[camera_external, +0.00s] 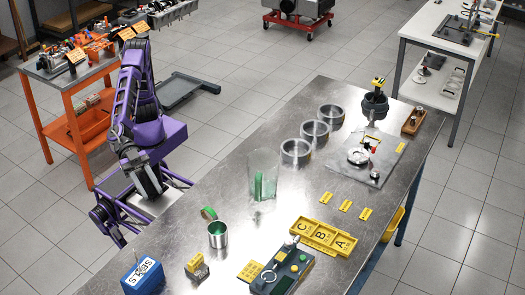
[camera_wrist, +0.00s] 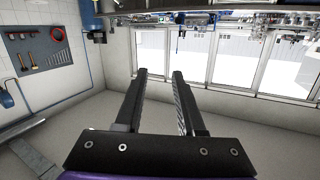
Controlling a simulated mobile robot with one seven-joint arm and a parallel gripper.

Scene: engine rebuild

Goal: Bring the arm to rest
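My purple arm (camera_external: 140,110) is folded up on itself beside the left edge of the metal workbench (camera_external: 225,165). In the external view I cannot clearly make out the fingertips. In the wrist view my gripper (camera_wrist: 159,73) has its two dark fingers apart with a clear gap and nothing between them. No bench object is near or touching the fingers.
The workbench carries several metal rings (camera_external: 296,151), a clear container (camera_external: 263,176), a lettered yellow tray (camera_external: 322,237) and a blue block (camera_external: 143,277). An orange cart (camera_external: 78,125) stands left of my arm, and a dark low platform (camera_external: 185,90) lies behind.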

